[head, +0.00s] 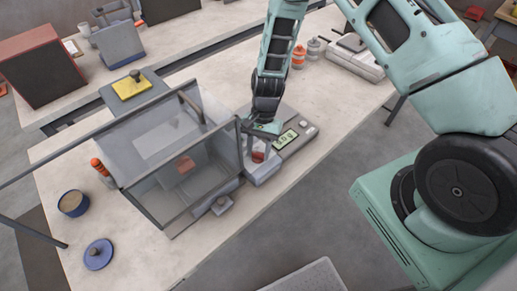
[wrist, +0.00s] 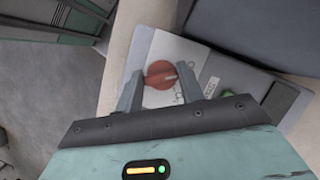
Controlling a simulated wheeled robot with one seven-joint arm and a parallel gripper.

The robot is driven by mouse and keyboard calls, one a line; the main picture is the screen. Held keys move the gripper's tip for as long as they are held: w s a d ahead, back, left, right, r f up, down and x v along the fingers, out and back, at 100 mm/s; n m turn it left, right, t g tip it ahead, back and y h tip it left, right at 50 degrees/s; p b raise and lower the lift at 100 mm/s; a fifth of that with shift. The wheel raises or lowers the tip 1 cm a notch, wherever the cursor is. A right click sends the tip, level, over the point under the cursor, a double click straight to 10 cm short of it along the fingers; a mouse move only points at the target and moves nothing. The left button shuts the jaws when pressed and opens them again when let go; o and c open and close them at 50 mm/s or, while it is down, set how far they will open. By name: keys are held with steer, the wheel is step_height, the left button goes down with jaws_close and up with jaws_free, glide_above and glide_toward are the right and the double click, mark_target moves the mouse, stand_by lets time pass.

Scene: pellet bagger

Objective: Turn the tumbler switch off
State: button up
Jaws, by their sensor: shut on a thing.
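The tumbler switch is a red rotary knob (wrist: 158,74) with a pale pointer mark toward the right, on a light plate with printed marks. In the head view the red knob (head: 259,154) sits on the front of a grey control unit (head: 264,171) at the right end of the clear-walled enclosure. My gripper (head: 262,136) reaches down onto it from above. In the wrist view its fingers stand on either side of the knob, shut on it. The printed words on the plate are too small to read.
The clear enclosure (head: 150,190) stands just left of my gripper. A blue lid (head: 98,254) and round tub (head: 73,203) are at the left of the bench. The floor in front is open.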

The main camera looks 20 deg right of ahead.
steer(key=o, duration=1)
steer(key=b+v, duration=0.5)
steer(key=v, duration=1.2)
steer(key=shift+r, duration=0.2)
